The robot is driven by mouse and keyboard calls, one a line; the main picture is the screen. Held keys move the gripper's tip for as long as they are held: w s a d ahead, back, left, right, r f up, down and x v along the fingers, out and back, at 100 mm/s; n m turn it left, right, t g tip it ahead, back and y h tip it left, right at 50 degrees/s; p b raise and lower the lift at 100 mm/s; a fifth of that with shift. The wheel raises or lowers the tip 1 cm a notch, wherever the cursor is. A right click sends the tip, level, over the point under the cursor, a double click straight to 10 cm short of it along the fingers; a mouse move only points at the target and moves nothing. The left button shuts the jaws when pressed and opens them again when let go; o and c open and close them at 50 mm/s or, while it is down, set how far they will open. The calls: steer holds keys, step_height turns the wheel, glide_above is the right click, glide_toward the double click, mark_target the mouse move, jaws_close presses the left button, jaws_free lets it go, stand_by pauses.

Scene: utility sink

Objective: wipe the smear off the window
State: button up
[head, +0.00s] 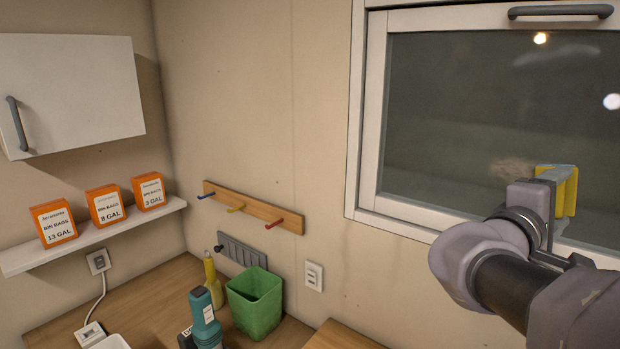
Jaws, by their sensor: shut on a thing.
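The window (450,110) has dark glass in a white frame at the right of the head view. A faint brownish smear (512,168) shows low on the glass, just left of my gripper; part of it may be hidden behind the gripper. My gripper (552,195) is shut on a yellow thing with a pale blue-green top, likely a sponge (567,188). The sponge is at the lower right of the glass, to the right of the visible smear. I cannot tell whether it touches the glass. My arm covers the lower right corner of the view.
A dark handle (560,12) sits on the window's upper frame. A peg rail (254,207) is on the wall to the left. Below, a green bin (254,302), a teal bottle-like tool (205,318) and a yellow bottle (212,280) stand on the wooden counter (150,305). Orange boxes (103,204) line a shelf.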

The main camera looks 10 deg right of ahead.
steer(key=w+a+b, duration=0.1)
steer(key=w+a, duration=0.1)
steer(key=w+a+b, duration=0.2)
steer(key=w, duration=0.1)
steer(key=w+a+b, duration=0.2)
steer(key=w+a, duration=0.1)
steer(key=shift+w, duration=0.2)
stand_by(1.3)
steer(key=shift+a+b, duration=0.15)
steer(key=shift+b, duration=0.2)
steer(key=shift+s+a+b, duration=0.7)
steer(key=shift+s+a, duration=1.25)
steer(key=shift+a, duration=0.2)
steer(key=shift+s+a, duration=0.95)
steer(key=shift+a, duration=0.15)
